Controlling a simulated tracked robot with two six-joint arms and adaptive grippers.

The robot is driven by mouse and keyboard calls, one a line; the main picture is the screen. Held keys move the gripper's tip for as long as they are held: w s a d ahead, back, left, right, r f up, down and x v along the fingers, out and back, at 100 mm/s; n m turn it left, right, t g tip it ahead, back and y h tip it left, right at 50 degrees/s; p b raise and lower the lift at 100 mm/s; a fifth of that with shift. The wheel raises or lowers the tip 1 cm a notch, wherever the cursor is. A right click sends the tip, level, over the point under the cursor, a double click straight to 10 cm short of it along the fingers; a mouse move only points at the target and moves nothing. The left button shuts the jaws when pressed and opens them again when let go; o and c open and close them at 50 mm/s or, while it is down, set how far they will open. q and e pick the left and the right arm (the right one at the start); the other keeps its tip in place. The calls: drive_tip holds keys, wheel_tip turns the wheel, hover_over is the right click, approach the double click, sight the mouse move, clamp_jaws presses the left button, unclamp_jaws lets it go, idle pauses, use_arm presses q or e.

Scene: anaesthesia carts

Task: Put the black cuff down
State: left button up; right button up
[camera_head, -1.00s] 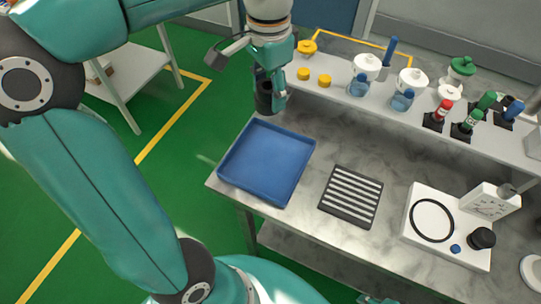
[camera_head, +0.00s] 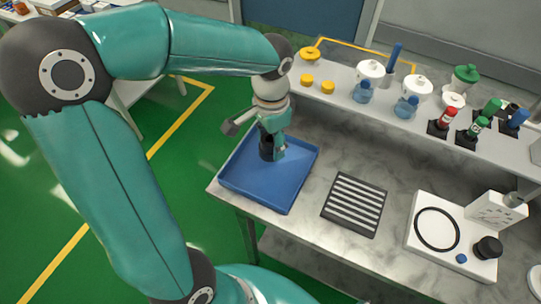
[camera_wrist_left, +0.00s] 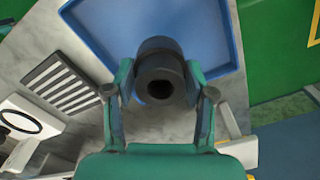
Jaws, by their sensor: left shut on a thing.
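My left gripper (camera_head: 273,150) is shut on the black cuff (camera_head: 265,149), a short dark hollow cylinder. I cannot tell whether the cuff touches the tray floor. My right gripper does not show.
A black and white striped mat (camera_head: 354,204) lies right of the tray. Farther right is a white device (camera_head: 419,252) with a black ring and knob. A raised shelf (camera_head: 345,98) behind carries white jars, blue-capped items, yellow caps and colored bottles. Bare marble lies between tray and mat.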

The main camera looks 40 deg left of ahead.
use_arm(q)
drive_tip(key=shift+f, duration=3.05)
drive_tip(key=shift+f+b, duration=0.15)
drive_tip(key=shift+b, duration=0.15)
drive_tip(key=o, duration=1.2)
wheel_tip(320, 180, up, 12)
drive_tip(key=shift+r+p, duration=0.2)
drive_tip(key=shift+p, duration=0.4)
drive_tip(key=shift+s, duration=0.1)
